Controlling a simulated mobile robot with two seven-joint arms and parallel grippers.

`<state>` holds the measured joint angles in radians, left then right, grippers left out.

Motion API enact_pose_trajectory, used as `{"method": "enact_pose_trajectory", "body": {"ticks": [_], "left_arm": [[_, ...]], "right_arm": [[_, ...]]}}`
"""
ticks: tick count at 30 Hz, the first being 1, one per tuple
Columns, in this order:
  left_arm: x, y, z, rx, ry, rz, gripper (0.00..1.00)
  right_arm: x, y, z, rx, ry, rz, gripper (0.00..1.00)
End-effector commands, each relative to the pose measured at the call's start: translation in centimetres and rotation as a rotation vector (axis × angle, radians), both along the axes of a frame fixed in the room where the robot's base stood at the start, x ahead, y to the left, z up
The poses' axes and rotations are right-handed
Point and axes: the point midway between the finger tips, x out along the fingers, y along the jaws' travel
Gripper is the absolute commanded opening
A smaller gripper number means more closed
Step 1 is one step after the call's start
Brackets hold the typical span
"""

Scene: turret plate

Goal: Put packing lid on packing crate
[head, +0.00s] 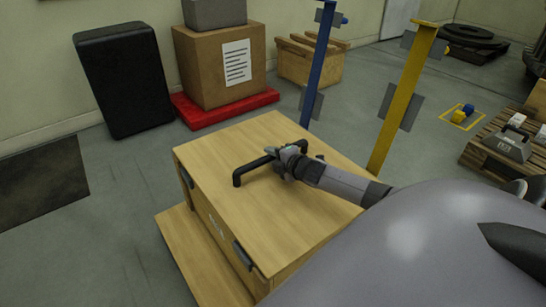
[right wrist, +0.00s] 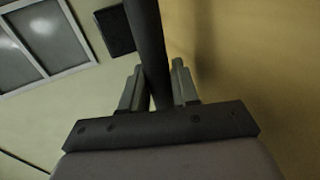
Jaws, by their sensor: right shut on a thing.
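The packing lid (head: 290,215) is a flat, light wooden board with a black bar handle (head: 238,179) on top. It lies level over the packing crate (head: 215,222), a wooden box with dark latches on its near side. The lid's edges look roughly in line with the crate walls; I cannot tell whether any gap is left between them. My right gripper (head: 287,160) is shut on the lid's handle. In the right wrist view, the dark handle bar (right wrist: 148,45) runs between the two fingers (right wrist: 157,88), with the lid's tan face (right wrist: 250,70) at the right. My left gripper is not in view.
The crate stands on a wooden base board (head: 190,255). Behind are a blue post (head: 318,65), a yellow post (head: 400,95), and a cardboard box (head: 205,75) on a red pallet (head: 215,112). A black padded block (head: 122,80) leans at the wall.

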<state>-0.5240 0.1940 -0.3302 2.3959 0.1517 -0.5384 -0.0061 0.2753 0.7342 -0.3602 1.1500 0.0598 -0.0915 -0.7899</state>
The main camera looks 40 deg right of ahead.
Motion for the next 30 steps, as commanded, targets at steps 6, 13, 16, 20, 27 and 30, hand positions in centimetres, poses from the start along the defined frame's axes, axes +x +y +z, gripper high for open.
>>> {"method": "enact_pose_trajectory", "body": {"ticks": [6, 13, 16, 20, 27, 30], "left_arm": [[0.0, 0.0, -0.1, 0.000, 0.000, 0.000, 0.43], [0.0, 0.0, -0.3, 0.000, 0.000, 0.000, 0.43], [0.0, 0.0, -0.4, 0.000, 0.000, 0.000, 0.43], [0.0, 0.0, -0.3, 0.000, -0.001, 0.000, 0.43], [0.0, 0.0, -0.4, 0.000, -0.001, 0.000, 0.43], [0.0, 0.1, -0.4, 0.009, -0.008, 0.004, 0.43]], "right_arm": [[0.4, 0.0, 0.7, 0.000, -0.018, 0.002, 0.00], [0.4, -0.1, 0.3, 0.000, -0.018, 0.002, 0.00], [0.4, -0.1, 0.3, 0.000, -0.018, 0.002, 0.33], [0.3, 0.0, 0.2, 0.000, -0.015, 0.002, 0.60], [-0.2, 0.0, -1.1, 0.000, 0.012, -0.003, 0.60], [-0.2, 0.0, -1.0, 0.000, 0.009, -0.002, 0.60]]}}
